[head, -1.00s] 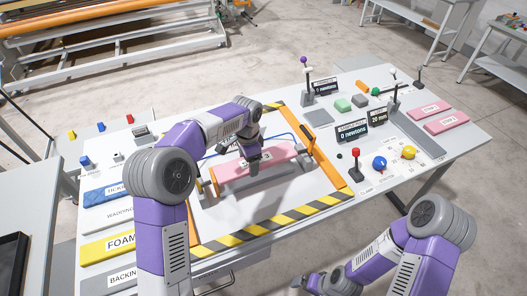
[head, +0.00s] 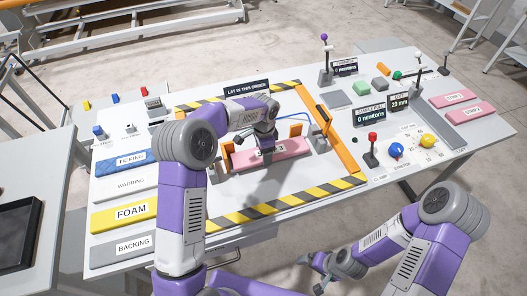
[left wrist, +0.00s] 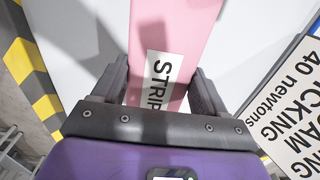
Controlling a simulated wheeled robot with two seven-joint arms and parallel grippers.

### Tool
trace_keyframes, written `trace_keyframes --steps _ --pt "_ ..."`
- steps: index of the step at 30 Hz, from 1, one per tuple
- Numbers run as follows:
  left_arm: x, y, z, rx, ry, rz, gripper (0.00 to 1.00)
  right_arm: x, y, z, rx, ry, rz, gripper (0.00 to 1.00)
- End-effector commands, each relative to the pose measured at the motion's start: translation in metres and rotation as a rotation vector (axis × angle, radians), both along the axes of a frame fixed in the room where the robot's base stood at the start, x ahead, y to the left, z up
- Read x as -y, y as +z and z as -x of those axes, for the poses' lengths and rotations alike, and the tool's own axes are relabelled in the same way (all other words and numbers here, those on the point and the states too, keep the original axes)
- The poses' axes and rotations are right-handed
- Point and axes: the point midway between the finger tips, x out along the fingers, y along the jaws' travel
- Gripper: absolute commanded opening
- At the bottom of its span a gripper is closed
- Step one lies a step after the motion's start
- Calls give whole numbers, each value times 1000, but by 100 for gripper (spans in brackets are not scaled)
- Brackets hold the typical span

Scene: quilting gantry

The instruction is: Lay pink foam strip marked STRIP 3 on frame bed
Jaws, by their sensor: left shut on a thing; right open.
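The pink foam strip (head: 288,147) lies lengthwise over the white frame bed (head: 300,176), between orange bars. Its label, ending in 3, is partly covered in the head view. My left gripper (head: 263,148) comes down from above and is shut on the strip. In the left wrist view the fingers (left wrist: 165,92) sit on either side of the pink strip (left wrist: 172,30), with the word STRIP between them. I cannot tell whether the strip touches the bed or hangs just above it. My right gripper (head: 309,273) is open and empty, in front of the table.
Yellow-black striped edging (head: 290,201) borders the bed. Ticking, wadding, foam (head: 125,213) and backing pieces lie at the left. Two more pink strips (head: 457,98) lie at the far right. Signs, knobs and a red-topped lever (head: 372,138) crowd the right side.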

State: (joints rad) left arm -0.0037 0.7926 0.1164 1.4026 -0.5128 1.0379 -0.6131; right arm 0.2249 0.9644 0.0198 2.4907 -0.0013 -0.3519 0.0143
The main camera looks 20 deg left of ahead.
Motion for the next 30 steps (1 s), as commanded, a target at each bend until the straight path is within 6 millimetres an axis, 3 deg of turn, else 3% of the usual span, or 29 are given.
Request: trace_keyframes --steps 11,12,16,30 --pt "0 -6 0 0 0 0 45 0 -3 0 0 0 0 100" --pt "0 -6 0 0 0 0 78 0 -3 0 0 0 0 100" --pt "0 -7 0 -1 0 0 97 0 -3 0 0 0 0 100" --pt "-3 -7 -1 2 1 -4 98 0 -2 0 0 0 0 100"
